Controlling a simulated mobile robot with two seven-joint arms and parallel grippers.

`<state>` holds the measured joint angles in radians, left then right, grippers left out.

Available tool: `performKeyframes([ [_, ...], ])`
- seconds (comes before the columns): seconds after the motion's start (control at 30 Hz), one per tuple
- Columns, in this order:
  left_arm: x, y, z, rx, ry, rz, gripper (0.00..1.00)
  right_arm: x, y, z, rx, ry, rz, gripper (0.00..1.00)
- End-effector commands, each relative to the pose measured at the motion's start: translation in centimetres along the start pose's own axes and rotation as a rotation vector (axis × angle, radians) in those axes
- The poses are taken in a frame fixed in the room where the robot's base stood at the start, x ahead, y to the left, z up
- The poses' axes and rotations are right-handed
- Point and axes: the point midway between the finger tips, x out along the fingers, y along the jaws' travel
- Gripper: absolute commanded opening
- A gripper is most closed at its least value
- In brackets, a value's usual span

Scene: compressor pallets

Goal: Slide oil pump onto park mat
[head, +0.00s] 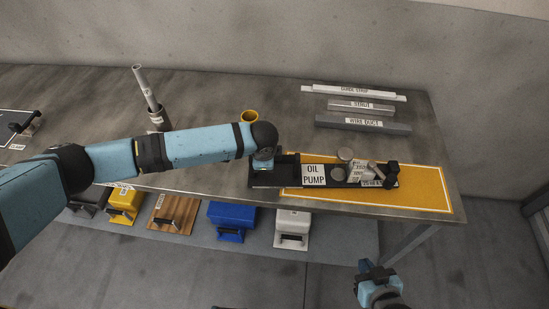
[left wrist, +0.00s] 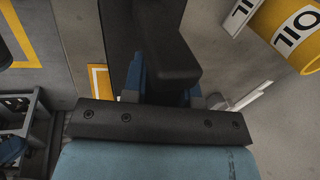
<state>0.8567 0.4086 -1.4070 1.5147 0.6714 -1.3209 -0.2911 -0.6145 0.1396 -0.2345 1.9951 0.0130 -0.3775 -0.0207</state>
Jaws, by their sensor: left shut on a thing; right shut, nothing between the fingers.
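The oil pump (head: 313,175) is a long dark unit with a white label and grey round parts. It lies on the yellow, white-bordered park mat (head: 425,196), with its left end past the mat's left edge on bare bench. My left gripper (head: 264,168) is at that left end, its fingers mostly hidden by the wrist. In the left wrist view, the gripper (left wrist: 165,80) is shut on a black bar, the pump's handle (left wrist: 165,45). My right gripper (head: 365,266) is shut and empty, in front of the bench and apart from the pump.
Grey labelled strips (head: 362,123) lie behind the mat. A yellow can (head: 249,116) stands behind my left wrist. Coloured boxes, including a blue one (head: 231,216), sit on the lower shelf. The mat's right end is bare.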

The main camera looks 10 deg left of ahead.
Motion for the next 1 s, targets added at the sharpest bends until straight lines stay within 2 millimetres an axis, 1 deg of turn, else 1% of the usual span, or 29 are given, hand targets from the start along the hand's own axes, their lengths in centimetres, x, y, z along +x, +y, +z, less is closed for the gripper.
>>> performKeyframes([
  [0.17,-0.1,0.2,-1.3,0.002,0.003,0.0,0.0,-0.1,-0.1,0.0,0.0,-0.003,-0.001,0.0],
  [1.0,-0.1,1.3,-9.7,0.001,0.003,0.001,0.0,-0.3,0.0,-0.4,0.0,0.0,0.0,0.0],
])
